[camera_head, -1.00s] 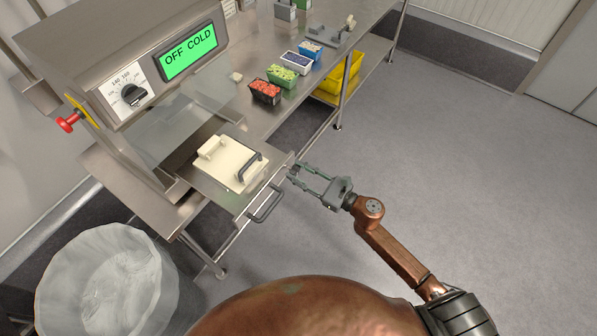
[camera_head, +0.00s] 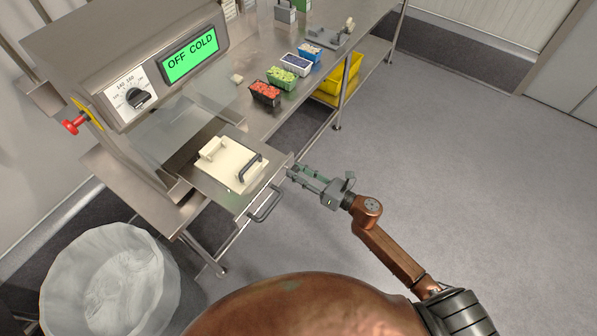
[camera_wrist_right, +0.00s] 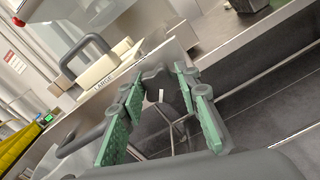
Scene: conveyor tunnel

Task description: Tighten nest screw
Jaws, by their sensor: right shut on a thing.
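The nest screw (camera_wrist_right: 162,88) is a dark grey knob with a small white mark, at the edge of the drawer in the right wrist view. My right gripper (camera_head: 292,171) reaches in from the right at the drawer's right corner; in the wrist view (camera_wrist_right: 157,105) its green-padded fingers stand on both sides of the knob, shut on it. The cream nest (camera_head: 232,165), marked LARGE in the wrist view, sits on the drawer (camera_head: 228,201) with a dark handle on it. In the head view the screw is too small to make out. My left gripper is not in view.
The sealing machine's display (camera_head: 189,55) reads OFF COLD. A red button (camera_head: 73,125) is on its side. Fruit punnets (camera_head: 265,92) stand along the steel table. A yellow crate (camera_head: 343,75) is below. A lined bin (camera_head: 110,283) stands front left. The floor at right is clear.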

